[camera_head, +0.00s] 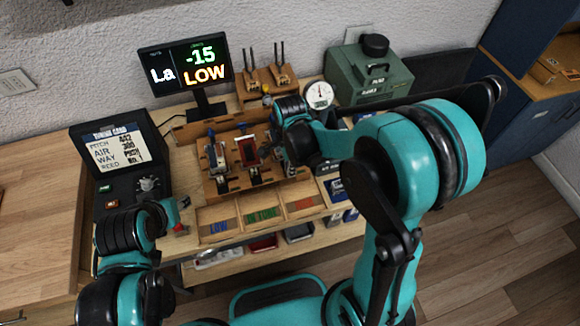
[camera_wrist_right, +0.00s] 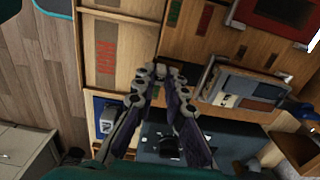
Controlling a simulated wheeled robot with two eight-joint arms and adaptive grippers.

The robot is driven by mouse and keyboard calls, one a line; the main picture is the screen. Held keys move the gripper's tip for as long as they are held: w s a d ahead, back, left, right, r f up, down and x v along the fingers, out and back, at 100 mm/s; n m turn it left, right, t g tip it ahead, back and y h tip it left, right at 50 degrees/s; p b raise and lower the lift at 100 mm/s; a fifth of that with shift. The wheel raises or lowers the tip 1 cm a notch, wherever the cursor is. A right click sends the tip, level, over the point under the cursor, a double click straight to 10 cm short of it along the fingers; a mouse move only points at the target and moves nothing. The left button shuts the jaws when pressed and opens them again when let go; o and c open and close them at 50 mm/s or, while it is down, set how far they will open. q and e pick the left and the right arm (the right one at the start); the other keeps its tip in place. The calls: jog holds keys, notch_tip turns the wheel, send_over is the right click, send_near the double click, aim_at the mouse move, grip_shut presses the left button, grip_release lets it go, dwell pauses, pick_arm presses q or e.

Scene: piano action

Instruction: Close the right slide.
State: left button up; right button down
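The wooden slide fixture (camera_head: 222,184) stands mid-bench in the head view. A metal-framed slide (camera_head: 215,157) is at its left and a red-faced one (camera_head: 248,151) in its middle. The fixture's right end, where a right slide would be, is hidden behind my right gripper (camera_head: 284,160). In the right wrist view a metal-and-wood slide block (camera_wrist_right: 235,88) lies right of the fingertips, and a red plate (camera_wrist_right: 290,12) is at top right. My right gripper (camera_wrist_right: 160,72) looks shut and empty, its tips apart from the block. My left gripper (camera_head: 176,220) is low at left, its fingers unclear.
Trays marked LOW (camera_head: 219,236), green (camera_head: 262,214) and red (camera_head: 303,204) lie in front of the fixture.

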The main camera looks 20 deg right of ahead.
jog(key=shift+w+a, duration=0.1)
jog(key=shift+w, duration=1.9)
jog(key=c, duration=1.6)
grip_release()
jog(key=shift+o, duration=0.2)
